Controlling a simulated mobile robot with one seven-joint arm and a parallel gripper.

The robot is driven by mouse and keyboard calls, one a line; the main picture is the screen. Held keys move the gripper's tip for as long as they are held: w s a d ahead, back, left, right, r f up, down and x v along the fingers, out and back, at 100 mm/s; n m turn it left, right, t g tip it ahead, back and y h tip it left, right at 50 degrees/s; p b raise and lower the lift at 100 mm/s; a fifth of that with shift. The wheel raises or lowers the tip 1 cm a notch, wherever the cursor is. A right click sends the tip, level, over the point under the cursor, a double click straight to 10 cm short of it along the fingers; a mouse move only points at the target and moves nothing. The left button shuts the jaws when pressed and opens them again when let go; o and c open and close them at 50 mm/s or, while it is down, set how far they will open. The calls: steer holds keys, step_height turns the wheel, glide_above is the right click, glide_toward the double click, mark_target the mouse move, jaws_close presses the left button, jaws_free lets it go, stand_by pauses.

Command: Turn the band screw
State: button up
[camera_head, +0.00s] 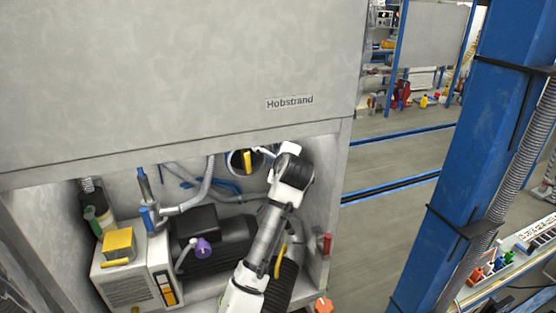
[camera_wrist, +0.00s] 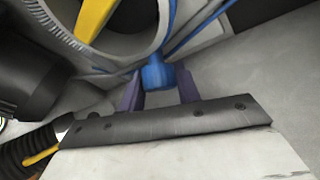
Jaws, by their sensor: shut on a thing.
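The band screw (camera_wrist: 157,77) is a short blue knob at the lower edge of a pale round band (camera_wrist: 120,57) in the wrist view. My gripper (camera_wrist: 159,84) has its two dark purple fingers on either side of the blue knob and is shut on it. The inner faces of the fingers are partly hidden by the dark plate of my gripper. In the head view a round dark opening with a yellow handle (camera_head: 247,161) shows left of my wrist. My fingers and the screw cannot be made out there.
The cabinet (camera_head: 200,80) has a large panel labelled Hobstrand above the open bay. In the bay stand a dark motor-like unit (camera_head: 228,240), a white box (camera_head: 130,275) with a yellow block, and grey hoses (camera_head: 200,195). A blue post (camera_head: 460,150) stands right; floor between is clear.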

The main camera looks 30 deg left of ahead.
stand_by(0.3)
steer(key=o, duration=1)
steer(key=shift+c, duration=0.2)
steer(key=shift+s, duration=0.1)
steer(key=b+v, duration=0.4)
steer(key=v, duration=0.9)
steer(key=shift+s+d+r, duration=0.15)
steer(key=shift+d+r, duration=0.05)
steer(key=shift+d, duration=0.1)
